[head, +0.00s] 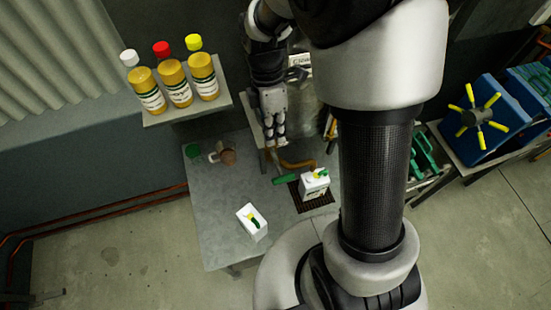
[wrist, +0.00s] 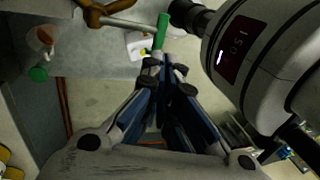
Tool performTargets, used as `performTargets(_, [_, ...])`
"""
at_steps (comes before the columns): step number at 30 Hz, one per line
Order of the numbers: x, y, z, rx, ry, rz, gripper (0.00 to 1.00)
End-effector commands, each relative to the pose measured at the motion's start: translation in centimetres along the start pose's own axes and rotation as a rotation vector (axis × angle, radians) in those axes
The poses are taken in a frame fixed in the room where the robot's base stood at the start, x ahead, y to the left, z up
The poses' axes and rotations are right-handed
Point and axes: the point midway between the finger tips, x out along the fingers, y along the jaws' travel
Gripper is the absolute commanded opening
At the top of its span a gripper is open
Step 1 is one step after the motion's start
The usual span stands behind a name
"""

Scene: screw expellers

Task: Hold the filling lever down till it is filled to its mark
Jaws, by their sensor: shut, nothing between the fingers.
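The filling lever has a green handle (head: 286,179), which also shows in the wrist view (wrist: 162,30). A brown curved pipe (head: 300,164) is beside it. A white container (head: 314,186) with a yellow and green top stands on a dark grate (head: 308,203), just right of the handle. Its fill level and mark cannot be made out. My gripper (head: 273,142) is shut and empty, pointing down above and behind the lever. In the wrist view the fingertips (wrist: 168,66) are close to the handle's lower end in the picture; I cannot tell whether they touch.
A second white container (head: 252,221) stands near the front of the grey table (head: 215,225). Bottles with white, red and yellow caps (head: 172,82) stand on a shelf at the left. A blue machine with a yellow-spoked wheel (head: 476,116) is at the right.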

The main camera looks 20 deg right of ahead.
Motion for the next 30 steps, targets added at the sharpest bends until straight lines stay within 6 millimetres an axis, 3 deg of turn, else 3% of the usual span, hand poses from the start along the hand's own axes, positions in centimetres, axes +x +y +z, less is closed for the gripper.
performTargets(7, [0.3,0.0,0.0,0.002,0.000,-0.001,0.00])
performTargets(11, [1.5,-0.1,0.0,0.002,0.000,-0.004,0.00])
performTargets(24, [10.5,-0.2,0.0,0.003,0.000,-0.005,0.00])
performTargets(30, [13.1,-0.1,0.0,0.003,0.000,-0.002,0.00])
